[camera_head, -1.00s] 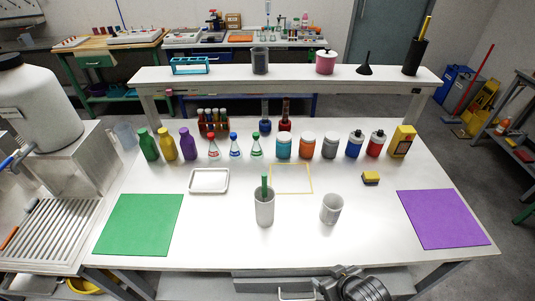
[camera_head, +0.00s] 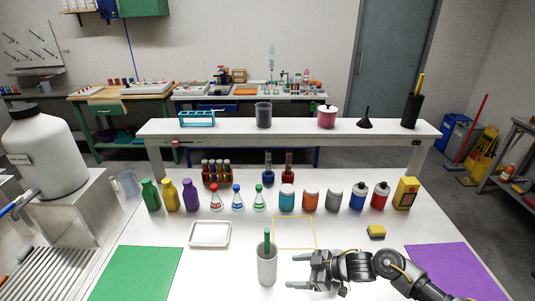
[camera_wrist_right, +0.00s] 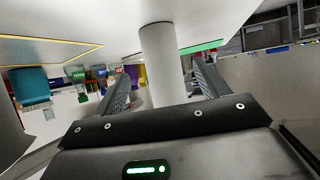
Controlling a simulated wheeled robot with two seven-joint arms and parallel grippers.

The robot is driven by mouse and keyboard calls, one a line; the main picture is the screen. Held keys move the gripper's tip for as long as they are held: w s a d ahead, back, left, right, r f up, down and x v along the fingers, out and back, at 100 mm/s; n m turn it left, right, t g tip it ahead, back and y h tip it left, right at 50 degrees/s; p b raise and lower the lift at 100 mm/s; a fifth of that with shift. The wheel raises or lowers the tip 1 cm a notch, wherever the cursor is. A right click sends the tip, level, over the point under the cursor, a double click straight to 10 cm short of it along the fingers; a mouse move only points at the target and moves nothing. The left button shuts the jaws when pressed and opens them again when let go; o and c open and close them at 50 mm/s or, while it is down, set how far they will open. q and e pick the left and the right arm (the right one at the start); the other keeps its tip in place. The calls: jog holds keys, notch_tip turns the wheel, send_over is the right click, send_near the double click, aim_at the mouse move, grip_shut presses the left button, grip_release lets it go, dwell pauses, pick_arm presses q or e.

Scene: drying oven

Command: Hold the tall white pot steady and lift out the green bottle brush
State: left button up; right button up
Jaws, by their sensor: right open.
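The tall white pot (camera_head: 267,268) stands upright on the white table near the front middle. The green bottle brush (camera_head: 267,240) stands in it, its green end above the rim. My right gripper (camera_head: 299,271) is open just to the right of the pot, fingers pointing left at it. In the right wrist view, the pot (camera_wrist_right: 162,62) shows between and beyond the two spread fingers (camera_wrist_right: 158,90); no contact is visible. The brush cannot be made out clearly there. My left gripper is not in view.
A white tray (camera_head: 210,234) lies left of the pot, and a yellow outlined square (camera_head: 315,232) behind it. Bottles and flasks line the table behind. A green mat (camera_head: 135,275) and a purple mat (camera_head: 455,270) lie at the sides. My right arm hides the white cup's earlier place.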

aim_at(276, 272)
jog(key=shift+w+a+f+b, duration=0.15)
jog(key=shift+a+f+b, duration=0.2)
jog(key=shift+b, duration=0.15)
jog(key=b+x, duration=0.4)
jog(key=x, duration=0.3)
jog(key=shift+b+x, duration=0.7)
jog(key=shift+x, duration=0.3)
jog(key=shift+r, duration=0.2)
jog(key=c, duration=0.5)
jog(key=shift+c, duration=0.2)
